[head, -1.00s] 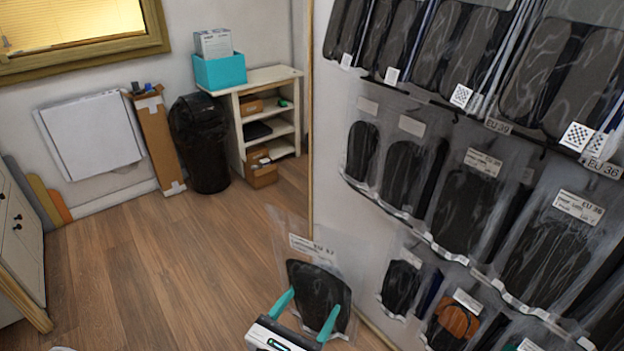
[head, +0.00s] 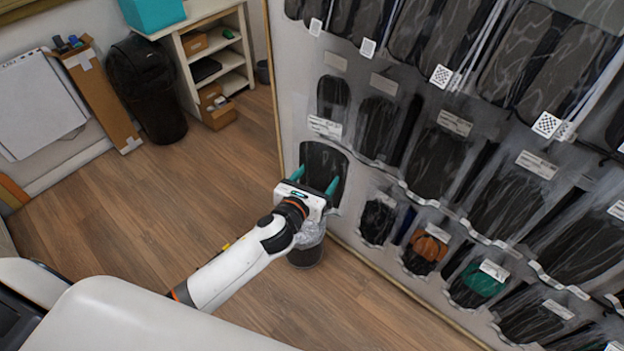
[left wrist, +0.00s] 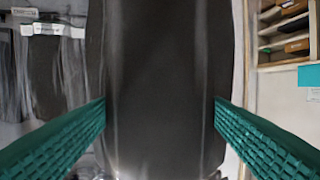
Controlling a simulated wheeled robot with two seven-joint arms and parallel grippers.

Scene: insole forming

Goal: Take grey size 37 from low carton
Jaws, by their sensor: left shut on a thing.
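A clear bag with a dark grey insole pair (head: 322,160) and a white label at its top is held upright by my left gripper (head: 315,180). It hangs in front of the left edge of the display board, below the upper bags; I cannot tell if it touches the board. In the left wrist view the dark insoles (left wrist: 160,80) fill the space between the teal fingers. The size on the label is too small to read now. A low brown carton (head: 216,108) stands at the bottom of the shelf unit. My right gripper is not in view.
The display board (head: 288,120) carries rows of bagged insoles, mostly dark, with orange (head: 428,247) and green (head: 484,280) ones low down. A lined bin (head: 306,255) stands under my left gripper. A black bin (head: 148,90) is by the shelf. The wooden floor (head: 130,215) is open.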

